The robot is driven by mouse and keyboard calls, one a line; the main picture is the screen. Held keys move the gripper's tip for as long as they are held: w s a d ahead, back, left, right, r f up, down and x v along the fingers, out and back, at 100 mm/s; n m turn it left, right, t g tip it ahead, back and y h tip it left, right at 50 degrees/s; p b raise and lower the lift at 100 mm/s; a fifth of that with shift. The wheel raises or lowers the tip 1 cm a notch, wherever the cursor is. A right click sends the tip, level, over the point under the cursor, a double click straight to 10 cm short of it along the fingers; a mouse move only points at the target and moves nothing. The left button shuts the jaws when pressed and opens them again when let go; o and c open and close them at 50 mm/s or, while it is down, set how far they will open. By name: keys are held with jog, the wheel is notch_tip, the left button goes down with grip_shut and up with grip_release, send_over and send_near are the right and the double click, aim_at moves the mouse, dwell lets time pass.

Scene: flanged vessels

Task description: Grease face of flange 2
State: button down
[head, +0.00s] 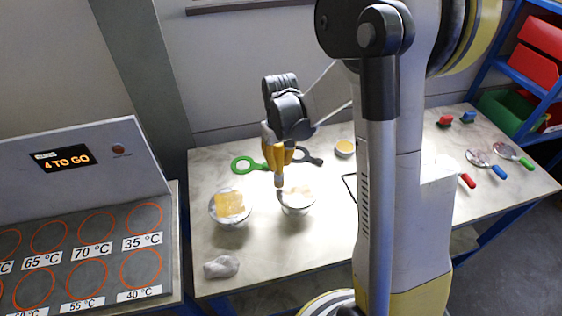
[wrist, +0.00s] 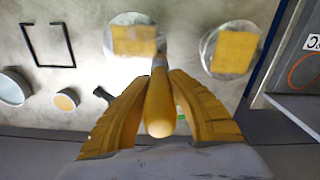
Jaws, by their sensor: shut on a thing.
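Two round flanged vessels stand on the table, each with a yellow patch on its pale top face. The left one (head: 217,210) shows at right in the wrist view (wrist: 211,63). The right one (head: 299,209) shows at top centre-left in the wrist view (wrist: 117,56). I see no number on either. My gripper (head: 278,160) is shut on a yellow-handled brush-like tool (wrist: 159,108), which points down. The tool's tip is at the edge of the right vessel; I cannot tell if it touches. A small pot with yellow contents (head: 345,148) stands behind.
A green-handled tool (head: 244,165) and a dark one (head: 309,157) lie behind the vessels. A grey cloth (head: 222,266) lies at the front. A panel (head: 88,158) reading "4 TO GO" stands left. Red- and blue-handled tools lie right. A black frame (wrist: 46,65) lies beside the right vessel.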

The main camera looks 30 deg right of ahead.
aim_at(280, 145)
jog(key=r, duration=0.1)
jog(key=r+p, duration=0.1)
jog(key=r, duration=0.1)
jog(key=shift+d, duration=0.25)
jog(key=shift+r+p, duration=1.3)
jog(key=shift+r, duration=0.5)
jog(key=shift+a, duration=0.1)
